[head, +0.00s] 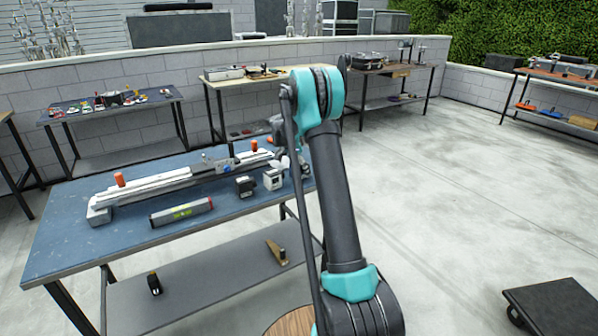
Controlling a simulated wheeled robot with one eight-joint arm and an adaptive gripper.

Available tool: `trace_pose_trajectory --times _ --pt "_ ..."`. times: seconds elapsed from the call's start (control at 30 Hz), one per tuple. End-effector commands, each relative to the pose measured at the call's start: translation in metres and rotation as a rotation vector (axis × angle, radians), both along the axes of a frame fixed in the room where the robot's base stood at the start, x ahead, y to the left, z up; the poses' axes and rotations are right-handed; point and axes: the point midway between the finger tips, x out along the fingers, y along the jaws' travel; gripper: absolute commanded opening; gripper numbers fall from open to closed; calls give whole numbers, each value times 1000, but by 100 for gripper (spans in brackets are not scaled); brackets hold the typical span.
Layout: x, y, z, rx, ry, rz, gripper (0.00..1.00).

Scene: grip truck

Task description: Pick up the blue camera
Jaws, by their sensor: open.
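The blue-topped workbench (60,240) stands at the left. On it, near my arm, are two small box-shaped items that look like cameras: a dark one (244,187) and a pale grey one (273,178) to its right. A small blue-grey part (222,163) sits on the long rail behind them. No item is clearly a blue camera at this size. My arm rises from the lower right and bends over the right end of the bench.
The long rail (150,188) with orange knobs lies along the bench. A grey tube with a yellow-green label (181,211) lies in front. A lower shelf (200,290) holds small items. Other tables line the wall. A dark low platform (555,308) is lower right. Open floor lies right.

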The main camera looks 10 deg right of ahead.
Motion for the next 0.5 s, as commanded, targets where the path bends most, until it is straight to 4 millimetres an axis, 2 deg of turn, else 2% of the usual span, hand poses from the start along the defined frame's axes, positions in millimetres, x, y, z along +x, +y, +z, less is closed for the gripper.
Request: trace_pose_trajectory --times 0.1,0.27,0.5 --pt "1 -3 -7 0 0 0 72" --pt "1 -3 -7 0 0 1 72" --pt "1 -2 -7 0 0 1 44"
